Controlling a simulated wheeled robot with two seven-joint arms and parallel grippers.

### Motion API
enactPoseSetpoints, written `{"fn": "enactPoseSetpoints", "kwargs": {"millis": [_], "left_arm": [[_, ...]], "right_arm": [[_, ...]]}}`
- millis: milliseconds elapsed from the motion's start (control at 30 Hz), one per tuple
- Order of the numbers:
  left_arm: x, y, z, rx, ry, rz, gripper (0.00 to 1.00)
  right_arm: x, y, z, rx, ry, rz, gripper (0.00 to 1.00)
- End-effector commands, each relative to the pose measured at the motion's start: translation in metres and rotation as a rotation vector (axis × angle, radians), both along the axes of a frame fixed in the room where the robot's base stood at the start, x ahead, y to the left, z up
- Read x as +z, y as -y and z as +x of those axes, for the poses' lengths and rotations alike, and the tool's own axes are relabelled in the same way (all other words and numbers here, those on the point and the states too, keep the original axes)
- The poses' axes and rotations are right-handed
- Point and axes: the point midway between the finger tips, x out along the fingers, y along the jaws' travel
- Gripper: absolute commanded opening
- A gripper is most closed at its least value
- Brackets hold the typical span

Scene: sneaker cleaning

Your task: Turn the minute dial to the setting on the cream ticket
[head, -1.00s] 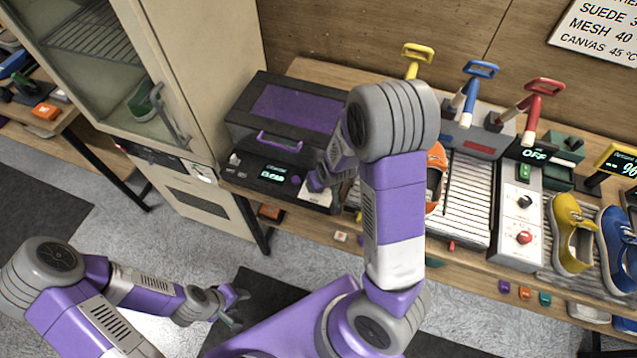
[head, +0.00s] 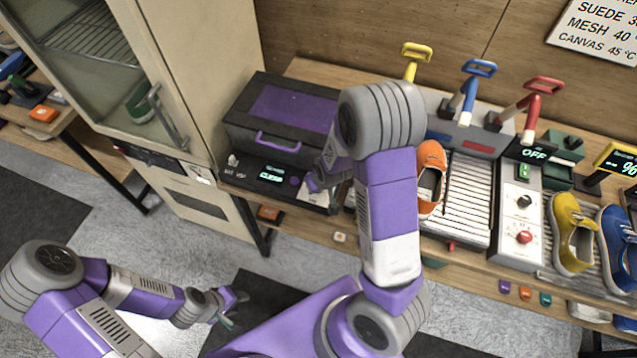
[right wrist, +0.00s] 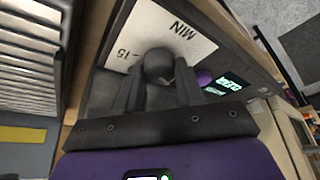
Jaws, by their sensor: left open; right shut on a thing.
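The minute dial is a dark round knob (right wrist: 158,62) in the right wrist view, on a white plate (right wrist: 150,28) printed "MIN" and "-15". My right gripper (right wrist: 155,85) is shut on this knob, with a finger on either side. The fingers hide most of the scale and any pointer. In the head view my right gripper (head: 315,182) is at the right end of the front panel of the dark box with a purple window (head: 292,108). My left gripper (head: 236,308) is open and empty, low over the floor. I cannot make out a cream ticket with readable writing.
A lit green display (head: 271,177) and a purple button (head: 295,181) are beside the dial. A tall cream cabinet (head: 190,60) stands left of the box. An orange shoe (head: 430,178) lies on the ribbed rack to the right. A wall sign (head: 600,30) lists materials and temperatures.

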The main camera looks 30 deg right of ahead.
Motion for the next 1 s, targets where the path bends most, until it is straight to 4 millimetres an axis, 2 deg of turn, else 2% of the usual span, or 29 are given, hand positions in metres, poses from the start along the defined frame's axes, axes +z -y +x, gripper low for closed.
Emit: {"fn": "enactPoseSetpoints", "kwargs": {"millis": [367, 1000], "left_arm": [[0.013, 0.0, 0.0, 0.0, 0.0, 0.0, 0.43], [0.057, 0.0, 0.0, 0.0, 0.0, 0.0, 0.43]], "right_arm": [[0.002, -0.002, 0.0, -0.14, -0.002, -0.003, 0.07], [0.002, -0.004, 0.001, -0.642, 0.0, -0.003, 0.07]]}}
